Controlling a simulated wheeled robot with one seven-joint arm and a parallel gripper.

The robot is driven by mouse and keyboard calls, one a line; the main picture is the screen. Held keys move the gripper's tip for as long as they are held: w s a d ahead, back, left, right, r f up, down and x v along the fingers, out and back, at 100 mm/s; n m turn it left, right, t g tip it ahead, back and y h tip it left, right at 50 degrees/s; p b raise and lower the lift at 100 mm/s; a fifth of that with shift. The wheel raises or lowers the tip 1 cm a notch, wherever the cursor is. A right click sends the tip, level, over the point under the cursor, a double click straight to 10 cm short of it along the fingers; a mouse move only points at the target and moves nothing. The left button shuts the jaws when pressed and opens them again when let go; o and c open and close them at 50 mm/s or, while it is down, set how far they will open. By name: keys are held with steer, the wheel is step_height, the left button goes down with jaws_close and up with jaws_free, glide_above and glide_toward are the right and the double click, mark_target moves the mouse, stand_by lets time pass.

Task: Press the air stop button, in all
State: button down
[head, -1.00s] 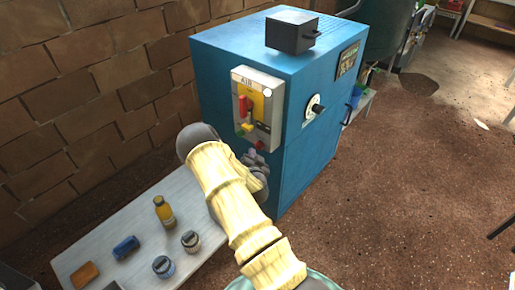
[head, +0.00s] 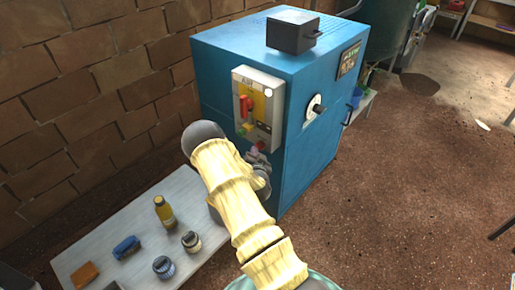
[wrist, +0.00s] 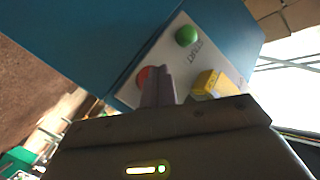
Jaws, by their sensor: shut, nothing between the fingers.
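The air panel (head: 270,110), a pale box with an "AIR" label, is on the side of the blue cabinet. It carries a red lever (head: 247,105) and, lower down, a yellow-green control (head: 242,129). A red button (wrist: 142,76) shows in the wrist view, partly hidden behind my fingers. A green button (wrist: 187,36) marked with lettering like "START" and a yellow block (wrist: 211,82) are on the same panel face. My gripper (wrist: 158,72) is shut and empty, its tips at the red button; I cannot tell whether they touch. In the head view my gripper (head: 257,156) is at the panel's lower edge.
The blue cabinet (head: 225,75) has a dark box (head: 292,32) on top and a round knob (head: 317,107) on its other face. The brown floor at right is mostly clear.

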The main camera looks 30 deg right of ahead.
steer(key=shift+w+d, duration=0.15)
steer(key=shift+d, duration=0.3)
stand_by(0.8)
steer(key=shift+a, duration=0.1)
steer(key=shift+s+a, duration=0.35)
steer(key=shift+a, duration=0.4)
steer(key=shift+s+a, duration=0.3)
steer(key=shift+a, duration=0.5)
steer(key=shift+s+a, duration=0.25)
steer(key=shift+a, duration=0.5)
steer(key=shift+s+a, duration=0.3)
steer(key=shift+a, duration=0.5)
steer(key=shift+w, duration=0.1)
